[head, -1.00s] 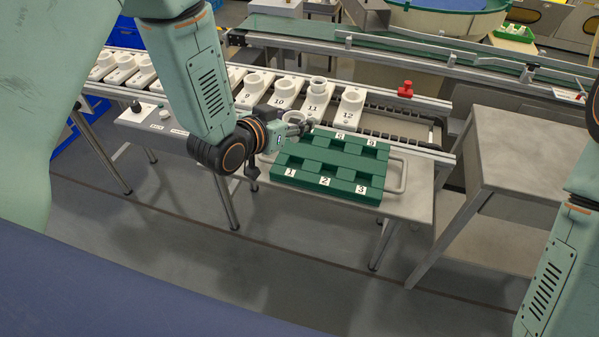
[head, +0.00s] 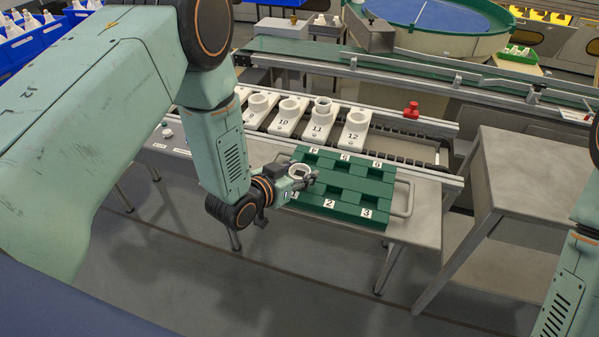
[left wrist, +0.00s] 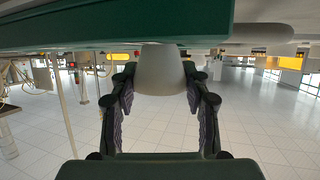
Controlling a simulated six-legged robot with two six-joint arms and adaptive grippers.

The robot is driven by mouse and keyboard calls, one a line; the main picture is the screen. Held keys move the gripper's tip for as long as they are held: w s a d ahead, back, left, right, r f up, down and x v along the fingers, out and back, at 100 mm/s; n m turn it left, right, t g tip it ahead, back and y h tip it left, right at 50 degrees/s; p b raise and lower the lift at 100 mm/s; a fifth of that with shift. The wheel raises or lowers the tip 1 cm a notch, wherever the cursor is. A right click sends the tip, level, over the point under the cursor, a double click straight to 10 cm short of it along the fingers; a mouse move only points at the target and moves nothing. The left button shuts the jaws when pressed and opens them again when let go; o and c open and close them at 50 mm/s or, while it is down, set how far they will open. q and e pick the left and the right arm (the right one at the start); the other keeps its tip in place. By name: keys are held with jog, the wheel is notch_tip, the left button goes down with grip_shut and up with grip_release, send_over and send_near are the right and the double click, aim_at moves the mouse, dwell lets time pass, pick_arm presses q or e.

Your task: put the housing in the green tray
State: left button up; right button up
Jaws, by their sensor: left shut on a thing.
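The housing (head: 300,169), a white ring-shaped cup, is held in my left gripper (head: 306,181) over the left part of the green tray (head: 342,212). In the left wrist view the pale housing (left wrist: 161,70) sits between the two fingers of the left gripper (left wrist: 161,98), with the green tray's edge (left wrist: 110,28) close by. Whether the housing touches the tray I cannot tell. The tray has numbered pockets in two rows; those showing look empty, and the gripper covers the front left one. My right gripper is out of the head view.
A red button (head: 411,109) is on the rail. A metal table (head: 515,165) stands at the right, and the tray has a wire handle (head: 404,198).

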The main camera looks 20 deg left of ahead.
pick_arm(q)
jog(key=shift+s+a, duration=0.1)
jog(key=shift+s, duration=0.1)
jog(key=o, duration=0.5)
jog(key=shift+s, duration=0.1)
jog(key=o, duration=0.5)
jog(key=shift+w+f, duration=0.15)
jog(key=shift+w, duration=0.1)
jog(key=shift+c, duration=0.2)
jog(key=shift+s, duration=0.2)
jog(key=shift+r, duration=0.4)
jog(key=p+v, duration=0.1)
jog(key=v, duration=1)
jog(key=shift+s, duration=0.45)
